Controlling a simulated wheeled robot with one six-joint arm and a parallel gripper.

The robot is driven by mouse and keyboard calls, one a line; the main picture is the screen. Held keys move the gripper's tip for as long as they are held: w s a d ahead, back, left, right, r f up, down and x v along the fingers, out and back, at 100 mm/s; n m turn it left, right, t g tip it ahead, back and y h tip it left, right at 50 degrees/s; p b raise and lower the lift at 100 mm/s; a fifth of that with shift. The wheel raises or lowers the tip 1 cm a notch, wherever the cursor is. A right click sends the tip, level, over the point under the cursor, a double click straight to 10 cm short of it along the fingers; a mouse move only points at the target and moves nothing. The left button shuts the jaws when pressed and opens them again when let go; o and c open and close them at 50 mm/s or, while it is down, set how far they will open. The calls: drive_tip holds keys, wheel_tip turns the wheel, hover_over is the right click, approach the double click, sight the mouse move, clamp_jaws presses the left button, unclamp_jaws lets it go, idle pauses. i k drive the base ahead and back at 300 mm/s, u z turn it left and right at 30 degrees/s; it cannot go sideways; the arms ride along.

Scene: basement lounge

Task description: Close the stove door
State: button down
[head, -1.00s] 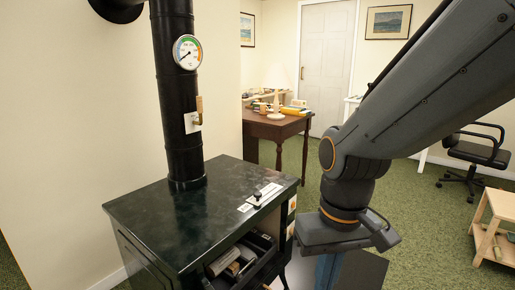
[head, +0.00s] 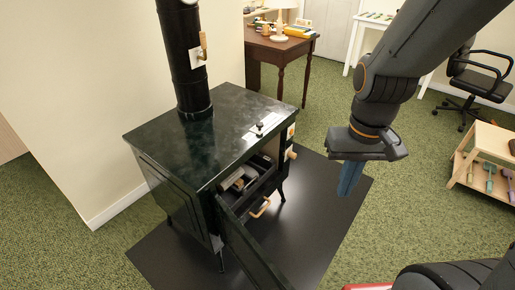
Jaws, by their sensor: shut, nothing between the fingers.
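The dark green-black stove (head: 205,135) stands on a black floor plate left of the middle in the head view. Its door (head: 250,252) is open and swung out toward the bottom of the picture. The firebox opening shows grey and dark pieces (head: 240,180) inside, with a wooden loop handle (head: 261,207) low at the front. My gripper (head: 349,180) points down to the right of the stove, apart from both stove and door. Its blue fingers are together and hold nothing.
A black stove pipe (head: 187,60) rises from the stove top. The black floor plate (head: 318,205) is bare in front of the stove. A wooden table (head: 283,45) stands behind. A wooden shelf (head: 490,155) with tools and an office chair (head: 480,75) are at the right.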

sight(261, 270)
drive_tip(key=u, duration=0.95)
drive_tip(key=k, duration=0.95)
drive_tip(key=z, duration=0.85)
